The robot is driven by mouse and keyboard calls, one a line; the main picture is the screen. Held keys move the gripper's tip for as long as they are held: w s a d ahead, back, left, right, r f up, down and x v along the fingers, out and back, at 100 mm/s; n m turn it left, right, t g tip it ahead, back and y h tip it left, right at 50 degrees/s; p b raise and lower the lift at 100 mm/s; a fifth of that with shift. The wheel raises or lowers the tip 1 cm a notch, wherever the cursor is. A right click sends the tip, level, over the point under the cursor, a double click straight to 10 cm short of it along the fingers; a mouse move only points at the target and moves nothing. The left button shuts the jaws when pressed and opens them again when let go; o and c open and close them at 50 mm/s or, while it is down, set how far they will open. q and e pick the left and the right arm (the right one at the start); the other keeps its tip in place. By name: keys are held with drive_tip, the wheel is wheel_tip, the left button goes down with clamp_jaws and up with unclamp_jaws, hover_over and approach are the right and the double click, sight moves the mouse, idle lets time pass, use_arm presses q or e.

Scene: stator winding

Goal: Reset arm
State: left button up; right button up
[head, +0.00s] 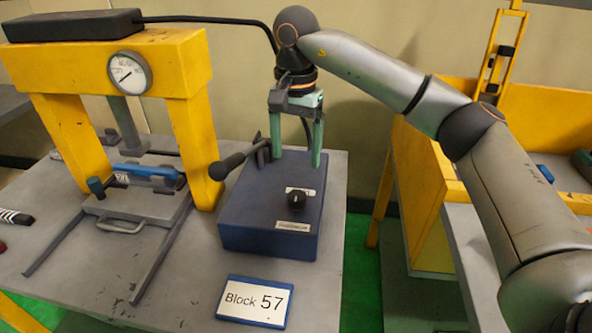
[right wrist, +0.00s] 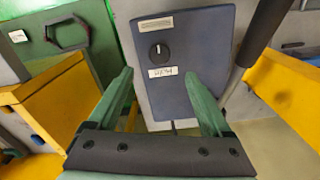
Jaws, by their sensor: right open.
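My right gripper (head: 296,135) has green fingers and hangs pointing down over the back of the blue control box (head: 272,208). Its fingers are spread apart with nothing between them. In the right wrist view, the gripper (right wrist: 168,95) is also open, with the blue box (right wrist: 185,85) and its black knob (right wrist: 159,51) beyond the fingertips. A dark lever (head: 234,163) stands at the left rear of the box, close to the gripper; I cannot tell if they touch. My left gripper is not in view.
A yellow press (head: 190,130) with a round gauge (head: 129,73) stands at the left of the grey table (head: 190,285). A blue-handled piece (head: 146,171) sits under it. A "Block 57" sign (head: 254,301) lies at the front. A yellow bench (head: 420,190) stands right, beyond a gap.

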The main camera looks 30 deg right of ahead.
drive_tip(key=shift+r, duration=0.9)
